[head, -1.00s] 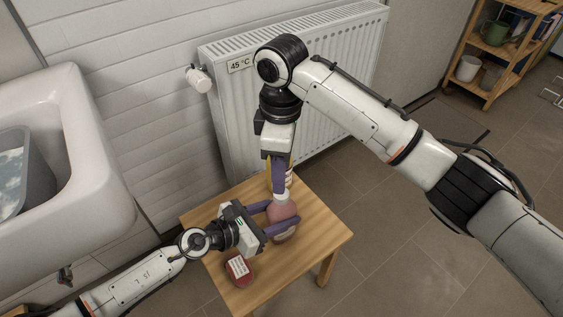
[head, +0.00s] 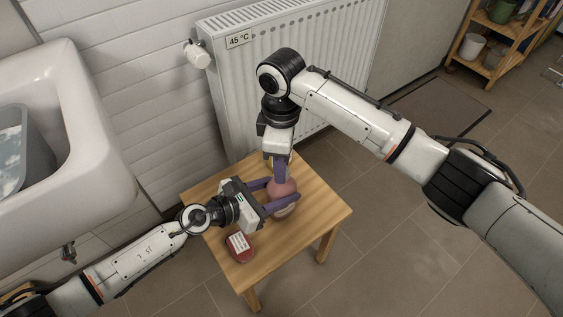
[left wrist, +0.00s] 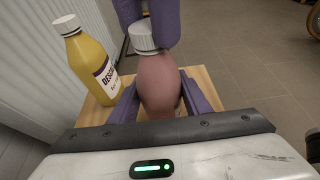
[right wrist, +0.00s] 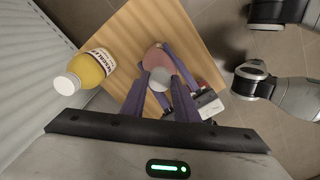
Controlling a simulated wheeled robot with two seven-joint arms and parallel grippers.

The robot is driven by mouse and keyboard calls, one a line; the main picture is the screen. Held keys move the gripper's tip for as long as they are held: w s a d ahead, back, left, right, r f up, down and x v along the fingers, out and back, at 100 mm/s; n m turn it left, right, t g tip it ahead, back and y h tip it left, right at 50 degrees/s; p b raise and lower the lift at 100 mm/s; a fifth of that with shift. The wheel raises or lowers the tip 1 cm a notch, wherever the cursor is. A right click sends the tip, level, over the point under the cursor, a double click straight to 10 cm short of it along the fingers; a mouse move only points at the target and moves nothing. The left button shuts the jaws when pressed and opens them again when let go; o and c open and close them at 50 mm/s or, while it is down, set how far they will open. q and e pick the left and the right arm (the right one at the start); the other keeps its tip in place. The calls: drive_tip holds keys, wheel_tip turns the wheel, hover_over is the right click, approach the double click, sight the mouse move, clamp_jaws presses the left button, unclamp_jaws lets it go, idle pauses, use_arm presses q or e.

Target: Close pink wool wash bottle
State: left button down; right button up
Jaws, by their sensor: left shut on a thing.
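The pink wool wash bottle (head: 284,188) stands on the small wooden table. In the left wrist view its pink body (left wrist: 158,82) is between the purple fingers of my left gripper (left wrist: 157,100), which is shut on it. A white ribbed cap (left wrist: 143,38) sits at the bottle's top, and I cannot tell whether it is tight. My right gripper (right wrist: 159,88) points down from above, its fingers on either side of the cap (right wrist: 160,78). Whether they press on the cap is unclear. In the head view my right gripper's fingers hide most of the cap.
A yellow bottle with a white cap (right wrist: 95,68) stands on the table (head: 318,215) beside the pink one. A radiator (head: 225,95) is behind, and a sink (head: 95,150) is at left.

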clamp_jaws()
drive_tip(key=shift+m, duration=1)
drive_tip(key=o, duration=1)
unclamp_jaws()
drive_tip(key=shift+r, duration=0.1)
wheel_tip(320, 180, up, 12)
drive_tip(key=shift+f, duration=0.1)
use_arm(q)
drive_tip(key=c, duration=0.9)
unclamp_jaws()
